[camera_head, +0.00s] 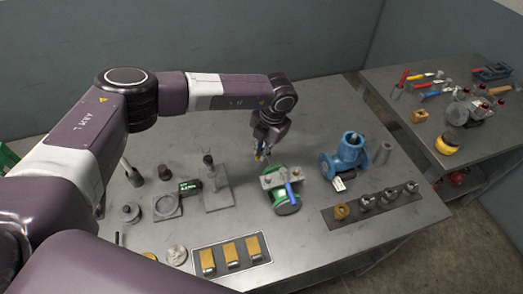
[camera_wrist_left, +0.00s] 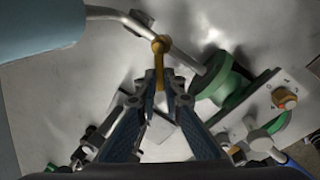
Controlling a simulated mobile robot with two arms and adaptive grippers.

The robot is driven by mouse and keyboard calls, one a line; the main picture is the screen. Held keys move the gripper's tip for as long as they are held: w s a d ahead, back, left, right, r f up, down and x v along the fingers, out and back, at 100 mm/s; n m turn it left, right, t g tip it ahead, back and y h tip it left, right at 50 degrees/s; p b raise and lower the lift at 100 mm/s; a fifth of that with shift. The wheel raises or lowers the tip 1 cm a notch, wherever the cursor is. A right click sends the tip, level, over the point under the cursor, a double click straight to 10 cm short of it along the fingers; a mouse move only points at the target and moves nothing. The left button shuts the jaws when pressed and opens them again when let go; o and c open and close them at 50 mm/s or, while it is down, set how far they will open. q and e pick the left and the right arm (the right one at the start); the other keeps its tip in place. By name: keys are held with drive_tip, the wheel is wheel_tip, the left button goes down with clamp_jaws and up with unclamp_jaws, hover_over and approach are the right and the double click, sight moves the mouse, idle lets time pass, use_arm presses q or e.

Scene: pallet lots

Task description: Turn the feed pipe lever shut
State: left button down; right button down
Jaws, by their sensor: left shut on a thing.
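My left gripper (camera_head: 262,156) is beside the far left side of the green valve (camera_head: 286,203) on the grey bench. In the left wrist view its two fingers (camera_wrist_left: 159,82) are closed on a narrow yellow lever (camera_wrist_left: 158,48). The rounded end of the lever sits on a thin metal pipe (camera_wrist_left: 185,58). The pipe runs slantwise from the green valve body (camera_wrist_left: 222,80) toward the upper left. The lever is mostly hidden behind the gripper in the head view. A blue handle (camera_head: 290,194) shows on the green valve. My right gripper is not in view.
A blue valve (camera_head: 349,152) stands right of the green one. A dark strip with fittings (camera_head: 338,222) lies in front of it. A tray with brass blocks (camera_head: 197,247) is at the front. Stands and a grey plate (camera_head: 218,198) are to the left. A second bench (camera_head: 400,85) holds tools.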

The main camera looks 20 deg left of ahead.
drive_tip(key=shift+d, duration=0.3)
use_arm(q)
drive_tip(key=shift+f+b, duration=0.1)
drive_tip(key=shift+b, duration=0.2)
drive_tip(key=m+b, duration=0.1)
drive_tip(key=b, duration=0.1)
drive_tip(key=a+m+b, duration=0.1)
drive_tip(key=m+b, duration=0.1)
drive_tip(key=shift+w+f+t, duration=0.15)
drive_tip(key=shift+w+t, duration=0.05)
drive_tip(key=shift+t, duration=0.1)
drive_tip(key=c, duration=2.7)
unclamp_jaws()
drive_tip(key=shift+r+m, duration=0.3)
drive_tip(key=o, duration=0.5)
drive_tip(key=shift+s, duration=0.1)
drive_tip(key=shift+o, duration=0.8)
drive_tip(key=shift+a+f, duration=0.1)
drive_tip(key=shift+f, duration=0.05)
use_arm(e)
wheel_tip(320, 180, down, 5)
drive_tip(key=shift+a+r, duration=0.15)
